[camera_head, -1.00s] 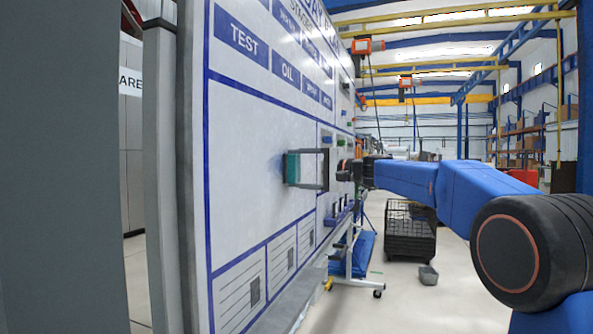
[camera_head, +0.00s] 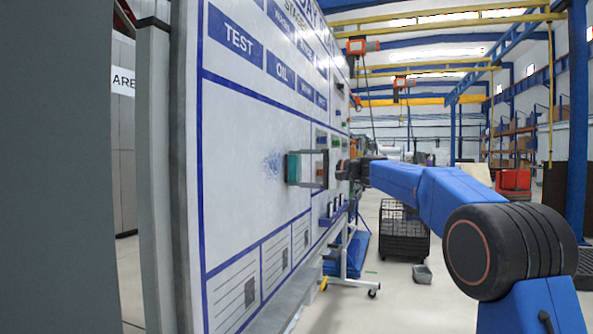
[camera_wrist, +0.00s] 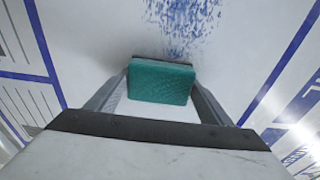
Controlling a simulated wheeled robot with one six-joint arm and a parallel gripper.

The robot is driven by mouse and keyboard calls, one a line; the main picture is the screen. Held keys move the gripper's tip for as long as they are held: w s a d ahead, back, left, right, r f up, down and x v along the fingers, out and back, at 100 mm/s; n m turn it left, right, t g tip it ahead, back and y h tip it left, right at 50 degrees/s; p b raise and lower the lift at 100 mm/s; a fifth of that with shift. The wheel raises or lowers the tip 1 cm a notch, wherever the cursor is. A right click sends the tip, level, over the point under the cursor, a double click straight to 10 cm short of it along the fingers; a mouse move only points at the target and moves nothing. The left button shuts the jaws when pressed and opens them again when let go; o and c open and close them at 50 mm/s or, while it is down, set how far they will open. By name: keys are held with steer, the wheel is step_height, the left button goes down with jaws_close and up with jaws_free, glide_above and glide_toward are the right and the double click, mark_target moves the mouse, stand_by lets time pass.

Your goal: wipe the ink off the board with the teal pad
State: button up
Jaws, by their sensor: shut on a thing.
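The white board (camera_head: 245,180) stands upright along the left of the head view, with blue lines and labels. A patch of blue speckled ink (camera_head: 272,163) is on its blank panel. In the wrist view the ink (camera_wrist: 185,25) lies at the top, just beyond the pad. The teal pad (camera_head: 293,168) is at the board's face, right of the ink in the head view. My gripper (camera_head: 308,168) is shut on the teal pad (camera_wrist: 161,82), with a finger on each side. I cannot tell whether the pad touches the board.
Small coloured items and a ledge (camera_head: 335,213) are on the board beyond my gripper. A grey post (camera_head: 160,170) is at the board's near edge. Open floor lies right of the board.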

mark_target(286, 159)
steer(key=shift+a, duration=0.15)
steer(key=shift+s, duration=0.15)
steer(key=shift+s+a+r, duration=0.1)
steer(key=shift+s+a, duration=0.2)
steer(key=shift+s, duration=0.4)
steer(key=shift+s+a+f, duration=0.1)
steer(key=shift+s+a, duration=0.25)
steer(key=shift+s, duration=0.4)
steer(key=shift+s+a+r, duration=0.1)
steer(key=shift+s+a, duration=0.2)
steer(key=shift+s, duration=0.4)
steer(key=shift+s+a, duration=0.45)
steer(key=shift+s, duration=1)
steer(key=shift+s+a, duration=0.4)
steer(key=shift+s, duration=1)
steer(key=shift+s+a, duration=0.45)
steer(key=shift+s, duration=1)
steer(key=shift+s+a, duration=0.45)
steer(key=shift+s, duration=0.6)
steer(key=shift+s+a, duration=0.45)
steer(key=shift+s, duration=0.55)
steer(key=shift+s+a, duration=0.45)
steer(key=shift+s, duration=0.6)
steer(key=shift+r, duration=1.5)
steer(key=shift+c, duration=0.4)
steer(key=shift+w+d, duration=0.4)
steer(key=shift+w, duration=0.45)
steer(key=shift+w+d, duration=0.35)
steer(key=shift+w, duration=0.45)
